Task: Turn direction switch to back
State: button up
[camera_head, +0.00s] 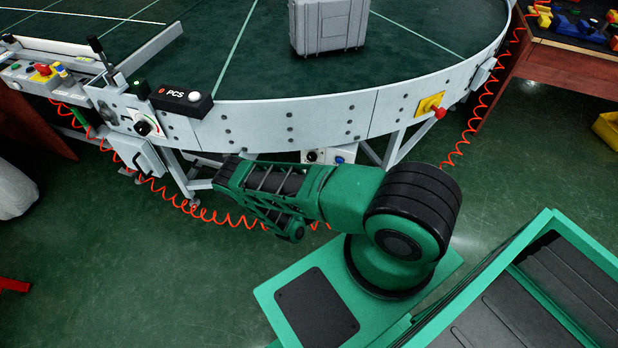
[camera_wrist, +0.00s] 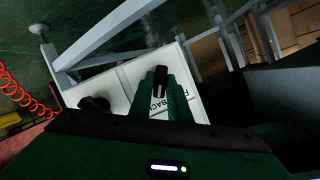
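In the wrist view, a white panel (camera_wrist: 131,76) carries a partly hidden label starting with "F" and a label "BACK". A black switch handle (camera_wrist: 160,82) stands on the panel beside these labels. The dark green fingers of my gripper (camera_wrist: 161,90) are on either side of the handle. Whether they touch it cannot be told. A second black knob (camera_wrist: 95,103) is on the panel to the left. In the head view my green arm reaches left, low in front of the conveyor; the fingers and their contact with the switch cannot be made out.
The curved conveyor (camera_head: 290,124) spans the back and bears a grey case (camera_head: 329,25). A small box (camera_head: 341,151) with knobs hangs under its rim. Metal legs and a coiled orange cord (camera_head: 160,190) lie close to my arm.

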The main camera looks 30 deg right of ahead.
jog(key=o, duration=0.3)
jog(key=v, duration=1)
jog(key=shift+s+a, duration=0.25)
jog(key=shift+s, duration=0.05)
